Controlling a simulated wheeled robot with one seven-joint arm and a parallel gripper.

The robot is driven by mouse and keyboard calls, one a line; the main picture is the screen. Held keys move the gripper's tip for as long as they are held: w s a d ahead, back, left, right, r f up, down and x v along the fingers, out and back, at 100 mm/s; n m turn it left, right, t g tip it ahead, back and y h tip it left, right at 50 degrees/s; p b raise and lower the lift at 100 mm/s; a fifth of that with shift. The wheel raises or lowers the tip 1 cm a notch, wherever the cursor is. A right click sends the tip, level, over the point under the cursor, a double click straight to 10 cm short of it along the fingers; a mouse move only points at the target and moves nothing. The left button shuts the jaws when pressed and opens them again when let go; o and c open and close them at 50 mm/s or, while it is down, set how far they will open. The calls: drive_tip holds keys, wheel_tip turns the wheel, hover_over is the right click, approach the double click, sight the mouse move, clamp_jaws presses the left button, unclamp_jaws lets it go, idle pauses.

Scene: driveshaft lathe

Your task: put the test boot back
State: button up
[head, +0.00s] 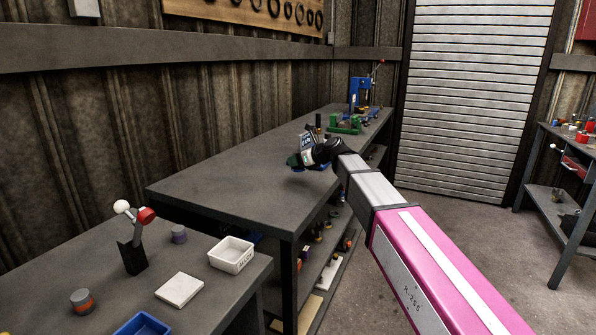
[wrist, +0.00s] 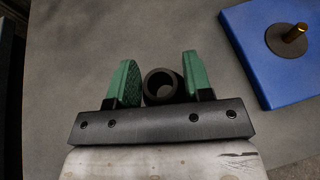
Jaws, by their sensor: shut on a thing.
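My gripper (head: 296,160) is over the long dark workbench (head: 225,190) in the head view. In the wrist view my gripper (wrist: 163,72) has its two green fingers shut on a black hollow ring-like part (wrist: 149,84), which looks like the test boot. Its open end faces the camera. In the head view I cannot make the boot out at the gripper. The boot is apart from this peg.
A green and blue press (head: 350,115) stands at the bench's far end. The nearer table holds a white bin (head: 231,254), a white pad (head: 179,290), a lever stand (head: 134,255) and a blue tray (head: 143,325). The bench's near half is clear. A shelf below holds small parts.

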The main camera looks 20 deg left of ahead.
drive_tip(key=shift+w+f, duration=0.3)
drive_tip(key=shift+f, duration=1.85)
drive_tip(key=shift+f, duration=0.1)
drive_tip(key=o, duration=1)
drive_tip(key=shift+s+d+r, duration=0.1)
drive_tip(key=shift+d+r, duration=0.1)
drive_tip(key=shift+d, duration=0.05)
drive_tip(key=v, duration=1.1)
drive_tip(key=shift+d+r, duration=0.15)
drive_tip(key=shift+d, duration=0.1)
